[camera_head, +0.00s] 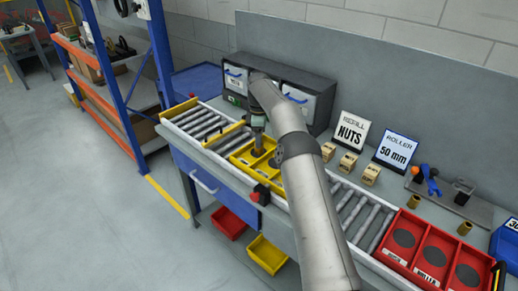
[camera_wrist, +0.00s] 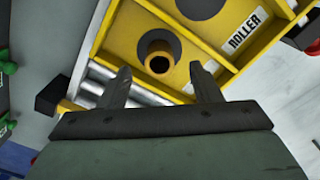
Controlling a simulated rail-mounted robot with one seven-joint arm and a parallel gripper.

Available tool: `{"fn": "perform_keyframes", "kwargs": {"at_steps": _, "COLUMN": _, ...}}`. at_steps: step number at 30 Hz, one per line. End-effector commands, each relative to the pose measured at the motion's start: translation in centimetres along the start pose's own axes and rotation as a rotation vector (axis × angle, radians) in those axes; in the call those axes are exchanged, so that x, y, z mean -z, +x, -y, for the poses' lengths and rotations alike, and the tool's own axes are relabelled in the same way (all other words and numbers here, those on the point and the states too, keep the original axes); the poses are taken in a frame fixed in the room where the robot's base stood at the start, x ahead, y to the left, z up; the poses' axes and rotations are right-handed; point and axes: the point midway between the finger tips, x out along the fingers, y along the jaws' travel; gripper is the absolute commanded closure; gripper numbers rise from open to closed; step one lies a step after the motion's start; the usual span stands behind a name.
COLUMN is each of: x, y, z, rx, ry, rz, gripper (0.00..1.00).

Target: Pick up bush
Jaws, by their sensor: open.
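A brass bush (camera_wrist: 160,56), a short hollow cylinder, stands on a dark round pad in a compartment of the yellow carrier (camera_wrist: 109,38). My gripper (camera_wrist: 163,78) is open in the wrist view, one finger to each side of the bush's near edge. I cannot tell how far above the bush the fingertips are. In the head view the yellow carrier (camera_head: 237,157) sits on the roller conveyor, and my gripper (camera_head: 257,127) points down over it.
A red carrier (camera_head: 432,243) sits at the right of the conveyor (camera_head: 356,213). Two more brass bushes (camera_head: 413,201) (camera_head: 465,228) stand on the bench. Small wooden blocks (camera_head: 348,161), sign cards (camera_head: 351,131) and a dark drawer cabinet (camera_head: 320,89) line the back.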

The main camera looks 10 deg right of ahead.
Motion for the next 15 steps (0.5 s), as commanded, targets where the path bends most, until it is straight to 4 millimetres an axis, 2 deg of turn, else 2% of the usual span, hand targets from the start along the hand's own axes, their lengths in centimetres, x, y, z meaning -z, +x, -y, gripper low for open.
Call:
{"fn": "perform_keyframes", "kwargs": {"at_steps": 3, "x": -0.1, "y": 2.0, "z": 0.1, "rx": 0.004, "ry": 0.000, "rz": 0.000, "gripper": 0.42}}
{"fn": "perform_keyframes", "kwargs": {"at_steps": 7, "x": -0.1, "y": 3.6, "z": 0.1, "rx": 0.003, "ry": 0.001, "rz": 0.000, "gripper": 0.42}}
{"fn": "perform_keyframes", "kwargs": {"at_steps": 15, "x": 0.0, "y": 4.1, "z": 0.1, "rx": 0.000, "ry": 0.002, "rz": -0.001, "gripper": 0.42}}
